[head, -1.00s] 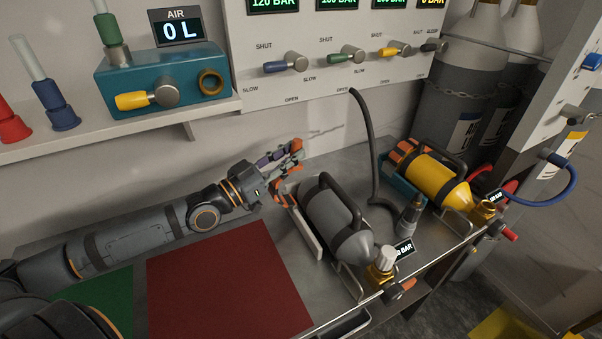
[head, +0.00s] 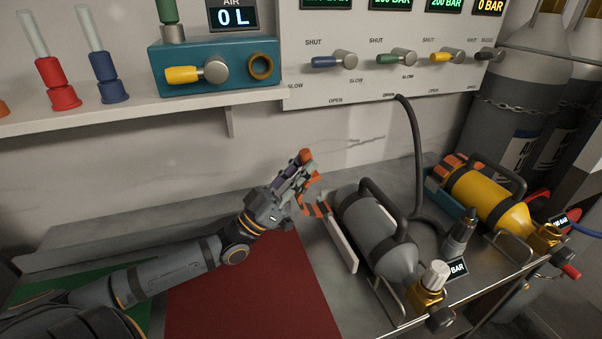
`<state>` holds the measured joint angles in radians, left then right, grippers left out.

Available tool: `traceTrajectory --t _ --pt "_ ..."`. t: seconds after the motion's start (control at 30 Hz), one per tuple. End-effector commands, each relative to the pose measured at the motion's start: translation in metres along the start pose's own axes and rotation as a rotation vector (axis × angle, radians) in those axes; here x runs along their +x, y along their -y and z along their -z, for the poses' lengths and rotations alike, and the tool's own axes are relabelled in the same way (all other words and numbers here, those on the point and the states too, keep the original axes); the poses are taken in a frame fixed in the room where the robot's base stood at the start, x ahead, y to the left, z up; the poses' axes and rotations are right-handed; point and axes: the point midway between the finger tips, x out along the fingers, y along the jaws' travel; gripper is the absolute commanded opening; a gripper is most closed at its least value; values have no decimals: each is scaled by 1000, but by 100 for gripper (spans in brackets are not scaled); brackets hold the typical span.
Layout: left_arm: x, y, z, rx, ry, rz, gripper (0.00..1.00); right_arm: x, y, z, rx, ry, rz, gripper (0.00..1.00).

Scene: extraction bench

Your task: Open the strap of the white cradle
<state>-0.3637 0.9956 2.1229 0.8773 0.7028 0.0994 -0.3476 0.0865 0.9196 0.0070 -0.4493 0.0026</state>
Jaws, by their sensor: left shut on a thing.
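The white cradle (head: 342,246) stands on the bench with a grey cylinder (head: 372,222) in it. The cylinder has a black handle and a brass valve at its near end. An orange and dark strap (head: 314,209) shows at the cradle's far left end, off the cylinder's body and curving up toward my left gripper. My left gripper (head: 308,170) is just left of the cylinder's far end, shut on the strap; its fingers partly hide the strap's end. My right gripper is not in view.
A yellow cylinder (head: 487,201) lies in a teal cradle (head: 436,200) to the right, its orange strap across it. A black hose (head: 413,150) and a dark nozzle (head: 459,232) stand between the cylinders. A red mat (head: 255,290) lies left, with clear bench behind it.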

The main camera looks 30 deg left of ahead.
Motion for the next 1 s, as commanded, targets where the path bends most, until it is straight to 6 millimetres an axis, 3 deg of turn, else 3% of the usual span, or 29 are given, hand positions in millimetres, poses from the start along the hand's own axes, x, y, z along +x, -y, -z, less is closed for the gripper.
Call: traceTrajectory --t 0.3,0.33,0.5,1.0 --pt "-3 0 -4 0 9 3 0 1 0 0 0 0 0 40" --pt "-3 0 -4 0 9 3 26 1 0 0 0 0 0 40" --pt "-2 0 -3 0 7 2 47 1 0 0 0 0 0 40" --pt "0 0 0 1 7 1 47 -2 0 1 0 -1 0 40"
